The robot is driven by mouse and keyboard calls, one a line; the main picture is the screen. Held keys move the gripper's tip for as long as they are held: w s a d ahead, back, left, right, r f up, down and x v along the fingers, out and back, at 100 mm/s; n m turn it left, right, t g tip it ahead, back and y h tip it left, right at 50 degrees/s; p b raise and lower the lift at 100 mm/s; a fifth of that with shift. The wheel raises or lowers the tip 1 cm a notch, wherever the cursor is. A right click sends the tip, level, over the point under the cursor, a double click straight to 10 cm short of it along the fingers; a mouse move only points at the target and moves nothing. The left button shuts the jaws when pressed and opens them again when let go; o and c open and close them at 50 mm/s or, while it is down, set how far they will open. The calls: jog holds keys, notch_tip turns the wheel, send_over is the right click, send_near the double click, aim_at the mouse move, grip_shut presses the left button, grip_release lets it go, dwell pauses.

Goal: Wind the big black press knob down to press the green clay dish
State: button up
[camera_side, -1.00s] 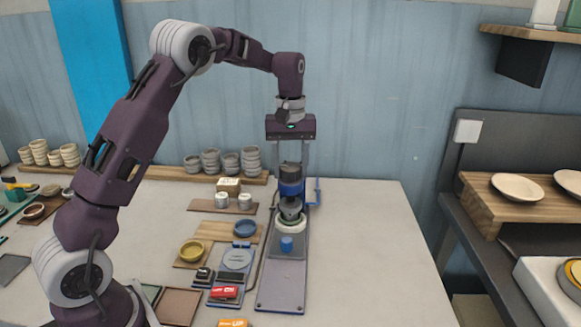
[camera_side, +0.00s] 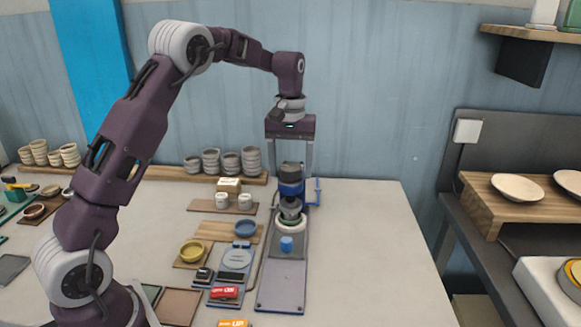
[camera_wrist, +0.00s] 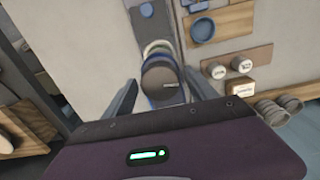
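The black press knob (camera_side: 291,167) tops the blue-collared press, and in the wrist view the knob (camera_wrist: 162,81) shows from above as a dark disc. My gripper (camera_side: 292,172) points straight down over it. The fingers stand on either side of the knob, and in the wrist view a gap shows between each finger of my gripper (camera_wrist: 162,92) and the knob. A pale ring (camera_side: 291,223) lies at the press's foot.
The press stands on a long grey base plate (camera_side: 281,290) with a small blue cylinder (camera_side: 286,243) in front. A blue dish (camera_side: 245,228), a yellow bowl (camera_side: 192,251) and a scale (camera_side: 237,260) lie to the left. The table to the right is clear.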

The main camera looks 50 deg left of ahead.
aim_at(290, 166)
notch_tip(290, 166, up, 7)
jog(key=shift+r, duration=0.1)
dwell(0.5)
jog(key=shift+s, duration=0.1)
jog(key=s+d+r+m+t, duration=0.2)
jog(key=s+d+r, duration=0.25)
jog(key=s, duration=0.25)
jog(key=s+d+r+m+t, duration=0.1)
jog(key=s+d+r+m, duration=0.1)
jog(key=s+d+r, duration=0.45)
jog(key=s+d+f+m+t, duration=0.1)
jog(key=s+f, duration=0.3)
jog(key=s, duration=0.5)
jog(key=s+d+f+m+t, duration=0.1)
jog(key=s+f+m, duration=0.2)
jog(key=s, duration=0.6)
notch_tip(290, 166, down, 3)
jog(key=shift+d+r+m+t, duration=0.2)
jog(key=shift+d+m+t, duration=0.1)
jog(key=shift+d, duration=0.1)
